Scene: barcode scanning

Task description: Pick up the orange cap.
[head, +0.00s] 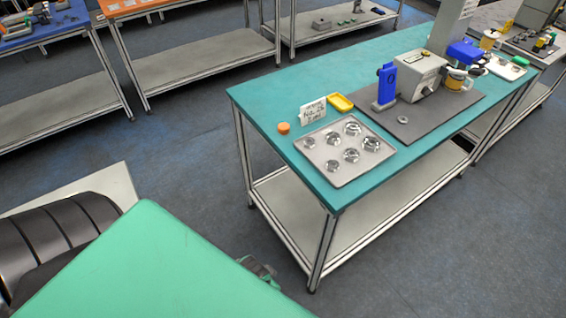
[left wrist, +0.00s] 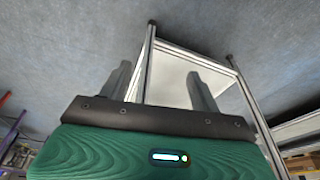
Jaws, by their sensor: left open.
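The orange cap (head: 284,127) is a small round piece near the left front edge of the teal table (head: 275,98) in the head view. It lies left of a white label card and a metal tray. Nothing touches it. In the left wrist view my left gripper (left wrist: 160,75) is open and empty, with its two dark fingers apart. It faces the floor and a table frame with a pale lower shelf (left wrist: 175,78). The cap does not show in that view. A green part of my body fills the lower left of the head view. My right gripper is not in view.
The tray (head: 334,176) holds several shiny round parts. Behind it are the label card (head: 313,112), a yellow dish (head: 341,102) and a dark mat (head: 440,112) with a blue device (head: 386,84) and a grey machine (head: 419,72). Open floor lies left of the table.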

